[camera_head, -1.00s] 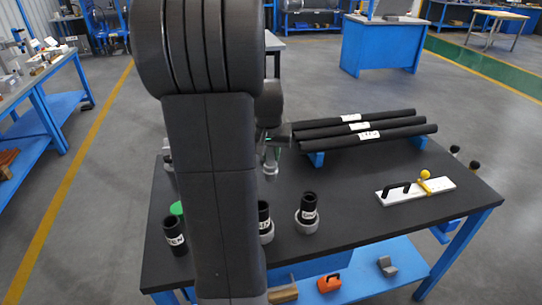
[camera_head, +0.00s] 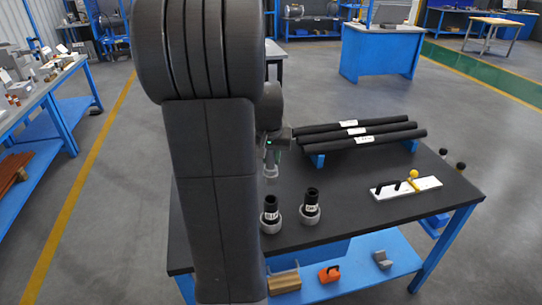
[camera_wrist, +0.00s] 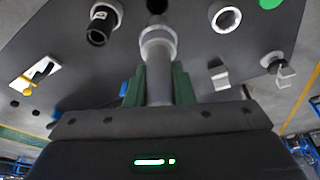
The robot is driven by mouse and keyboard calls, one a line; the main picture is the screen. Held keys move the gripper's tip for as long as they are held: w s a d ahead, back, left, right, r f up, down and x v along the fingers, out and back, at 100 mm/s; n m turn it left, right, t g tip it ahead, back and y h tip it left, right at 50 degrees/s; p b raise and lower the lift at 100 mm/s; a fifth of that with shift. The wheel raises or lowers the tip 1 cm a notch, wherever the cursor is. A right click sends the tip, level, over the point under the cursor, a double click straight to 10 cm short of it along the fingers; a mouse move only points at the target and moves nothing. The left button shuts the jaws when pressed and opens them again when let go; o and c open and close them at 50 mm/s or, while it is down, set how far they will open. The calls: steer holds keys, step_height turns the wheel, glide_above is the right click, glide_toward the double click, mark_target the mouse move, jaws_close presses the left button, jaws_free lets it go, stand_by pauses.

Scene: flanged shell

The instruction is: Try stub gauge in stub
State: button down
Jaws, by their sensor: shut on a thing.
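My gripper (camera_wrist: 158,88) has its green fingers shut on a grey stepped cylinder, which looks like the stub gauge (camera_wrist: 158,45). In the head view my gripper (camera_head: 271,158) holds the gauge (camera_head: 270,172) above the dark table, apart from the stubs. Two black labelled stubs, one nearer my arm (camera_head: 270,204) and one to its right (camera_head: 311,197), stand upright in grey collars. In the wrist view one stub (camera_wrist: 98,30) is at upper left, and a dark round end (camera_wrist: 157,5) lies just beyond the gauge's tip. I cannot tell whether they touch.
Black bars (camera_head: 355,134) lie on blue supports at the table's back. A grey ring (camera_wrist: 227,18), a green disc (camera_wrist: 270,3) and small grey blocks (camera_wrist: 219,76) show in the wrist view.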

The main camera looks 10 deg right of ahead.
mark_target(271, 183)
steer(key=shift+f+b, duration=2)
steer(key=shift+f, duration=0.65)
steer(key=shift+f+b, duration=2)
steer(key=shift+f, duration=0.5)
steer(key=shift+r, duration=0.15)
stand_by(0.4)
steer(key=shift+r+p, duration=3.6)
steer(key=shift+r, duration=1.05)
